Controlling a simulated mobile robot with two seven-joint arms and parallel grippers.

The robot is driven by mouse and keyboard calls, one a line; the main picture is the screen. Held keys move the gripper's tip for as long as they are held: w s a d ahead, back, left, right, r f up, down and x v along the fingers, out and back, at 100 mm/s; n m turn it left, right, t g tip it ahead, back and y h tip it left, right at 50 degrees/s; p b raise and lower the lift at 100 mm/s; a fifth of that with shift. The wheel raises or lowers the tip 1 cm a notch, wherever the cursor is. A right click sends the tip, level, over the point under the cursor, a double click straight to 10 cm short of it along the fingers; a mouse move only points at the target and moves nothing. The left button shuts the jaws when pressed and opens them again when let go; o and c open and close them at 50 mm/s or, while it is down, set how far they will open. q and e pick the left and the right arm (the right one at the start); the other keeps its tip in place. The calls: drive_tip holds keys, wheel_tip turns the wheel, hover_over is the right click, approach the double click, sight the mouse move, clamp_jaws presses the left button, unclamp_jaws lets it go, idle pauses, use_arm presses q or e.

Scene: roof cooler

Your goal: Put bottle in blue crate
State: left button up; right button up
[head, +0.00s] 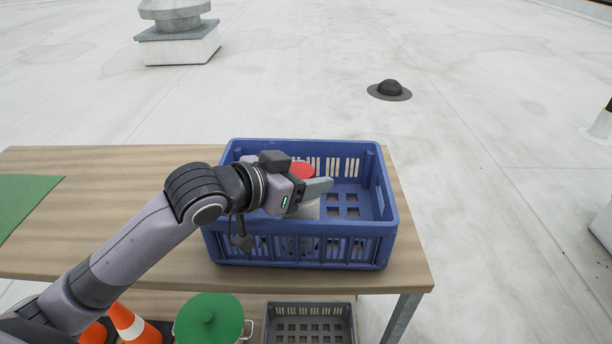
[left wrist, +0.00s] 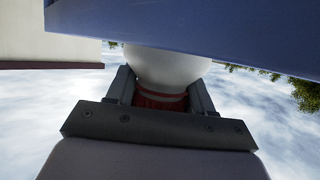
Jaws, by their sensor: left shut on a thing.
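The blue crate (head: 300,254) stands on the wooden table near its right end. My left gripper (head: 318,192) is over the crate and shut on a bottle with a red top (head: 301,169). The bottle's pale body (head: 308,209) shows below the fingers, inside the crate's outline. In the left wrist view the white bottle (left wrist: 165,68) has its red neck part between the fingers (left wrist: 162,90), and the crate's blue wall (left wrist: 230,25) crosses the top. Whether the bottle touches the crate floor cannot be told. My right gripper is in neither view.
The wooden table (head: 120,165) has free room left of the crate, with a green mat (head: 22,200) at its far left. Below are a grey crate (head: 308,312), a green-lidded pot (head: 208,318) and orange cones (head: 130,322). Roof vents (head: 178,35) stand beyond.

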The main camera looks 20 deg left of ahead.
use_arm(q)
drive_tip(key=o, duration=1.2)
drive_tip(key=shift+f, duration=0.1)
drive_tip(key=shift+o, duration=0.6)
drive_tip(key=shift+s+a+r, duration=0.1)
drive_tip(key=shift+r, duration=0.1)
drive_tip(key=v, duration=0.9)
drive_tip(key=shift+s+a+r+p, duration=0.15)
drive_tip(key=shift+s+r+p, duration=0.15)
drive_tip(key=shift+p, duration=0.45)
drive_tip(key=shift+p+v, duration=0.75)
drive_tip(key=shift+v, duration=0.2)
drive_tip(key=shift+f, duration=0.15)
